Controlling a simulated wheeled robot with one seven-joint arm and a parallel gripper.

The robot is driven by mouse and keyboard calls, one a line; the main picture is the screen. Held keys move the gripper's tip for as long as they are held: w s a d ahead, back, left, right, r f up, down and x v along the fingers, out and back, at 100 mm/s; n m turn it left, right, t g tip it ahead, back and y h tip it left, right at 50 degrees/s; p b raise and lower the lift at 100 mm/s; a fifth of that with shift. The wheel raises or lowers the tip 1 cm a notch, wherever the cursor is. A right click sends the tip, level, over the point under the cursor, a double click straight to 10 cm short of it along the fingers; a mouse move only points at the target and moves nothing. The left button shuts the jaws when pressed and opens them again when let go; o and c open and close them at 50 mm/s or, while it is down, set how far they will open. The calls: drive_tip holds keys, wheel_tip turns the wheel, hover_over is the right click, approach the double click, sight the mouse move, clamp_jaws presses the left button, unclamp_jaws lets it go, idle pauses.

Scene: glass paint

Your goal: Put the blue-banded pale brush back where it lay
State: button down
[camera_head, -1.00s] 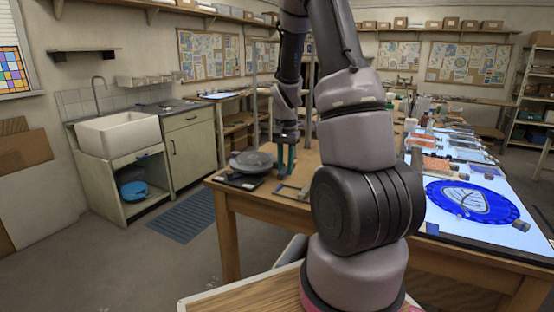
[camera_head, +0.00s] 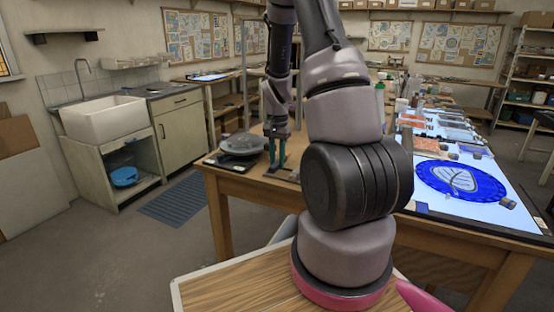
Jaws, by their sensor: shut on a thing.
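My gripper (camera_head: 277,162), with teal fingers, points down just above the left end of the wooden worktable (camera_head: 228,182). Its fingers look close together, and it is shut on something. The blue-banded pale brush cannot be made out at this size, so its tilt and any contact with the table are unclear. A low dark item (camera_head: 284,174) lies at or just below the fingertips, partly hidden by them.
A grey round plate (camera_head: 243,143) stands left of my gripper, with a flat black item (camera_head: 225,162) before it. To the right, a lit panel bears a blue glass disc (camera_head: 430,178) and small pieces. Bottles and sheets crowd the table's far side.

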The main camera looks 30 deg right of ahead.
drive_tip(key=shift+f, duration=0.55)
idle(1.1)
drive_tip(key=c, duration=0.6)
unclamp_jaws()
